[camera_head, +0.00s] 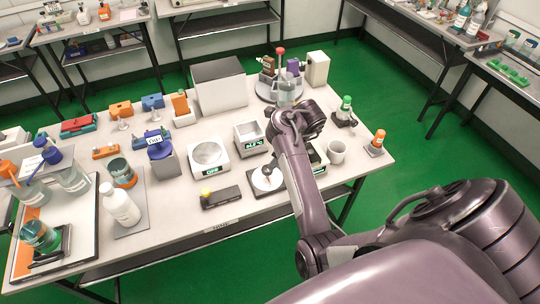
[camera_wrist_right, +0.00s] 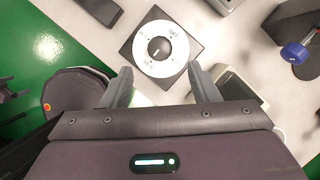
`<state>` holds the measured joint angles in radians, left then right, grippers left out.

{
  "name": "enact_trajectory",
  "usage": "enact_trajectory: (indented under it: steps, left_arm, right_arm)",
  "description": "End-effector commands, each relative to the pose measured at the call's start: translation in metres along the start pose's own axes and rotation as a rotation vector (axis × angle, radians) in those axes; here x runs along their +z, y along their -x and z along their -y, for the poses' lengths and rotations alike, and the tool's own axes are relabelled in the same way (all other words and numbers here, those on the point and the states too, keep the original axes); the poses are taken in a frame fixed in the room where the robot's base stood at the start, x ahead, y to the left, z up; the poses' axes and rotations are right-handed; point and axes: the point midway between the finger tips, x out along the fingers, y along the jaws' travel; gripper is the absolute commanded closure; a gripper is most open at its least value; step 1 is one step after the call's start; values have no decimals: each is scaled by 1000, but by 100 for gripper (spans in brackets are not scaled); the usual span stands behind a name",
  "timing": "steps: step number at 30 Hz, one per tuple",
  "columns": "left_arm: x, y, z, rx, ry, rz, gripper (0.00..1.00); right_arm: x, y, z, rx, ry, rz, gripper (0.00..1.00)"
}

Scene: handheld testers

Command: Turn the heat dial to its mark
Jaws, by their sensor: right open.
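The heat dial is a white round face with printed marks and a small dark knob at its centre, on a dark square plate. In the right wrist view the dial (camera_wrist_right: 160,48) lies just beyond my right gripper's fingertips, roughly centred between them. In the head view the dial (camera_head: 267,179) is near the table's front edge, partly beside my right arm. My right gripper (camera_wrist_right: 160,82) is open with nothing between its fingers, apart from the dial. The knob's mark and pointer are too small to read surely. My left gripper is not in view.
A black device with a yellow knob (camera_head: 221,197) lies left of the dial. A white mug (camera_head: 336,153) is right of my arm. Green floor lies beyond the front edge.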

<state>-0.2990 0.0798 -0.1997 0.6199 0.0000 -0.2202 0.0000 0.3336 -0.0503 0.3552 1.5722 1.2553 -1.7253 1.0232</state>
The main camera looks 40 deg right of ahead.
Motion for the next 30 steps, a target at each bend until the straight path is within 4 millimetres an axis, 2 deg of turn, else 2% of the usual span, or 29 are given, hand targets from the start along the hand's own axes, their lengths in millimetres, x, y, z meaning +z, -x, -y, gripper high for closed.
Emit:
enact_trajectory:
  steps: [6,12,17,24,30]
  left_arm:
    - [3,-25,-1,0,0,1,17]
    - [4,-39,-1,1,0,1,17]
    - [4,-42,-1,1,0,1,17]
    - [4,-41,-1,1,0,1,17]
    - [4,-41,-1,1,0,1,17]
  right_arm:
    - [-1,-40,-2,3,1,2,45]
    - [-2,-65,-1,1,5,0,45]
    - [-1,-72,0,-1,7,-2,45]
    - [-1,-72,0,-2,8,-3,45]
    - [-1,-72,0,-2,8,-3,70]
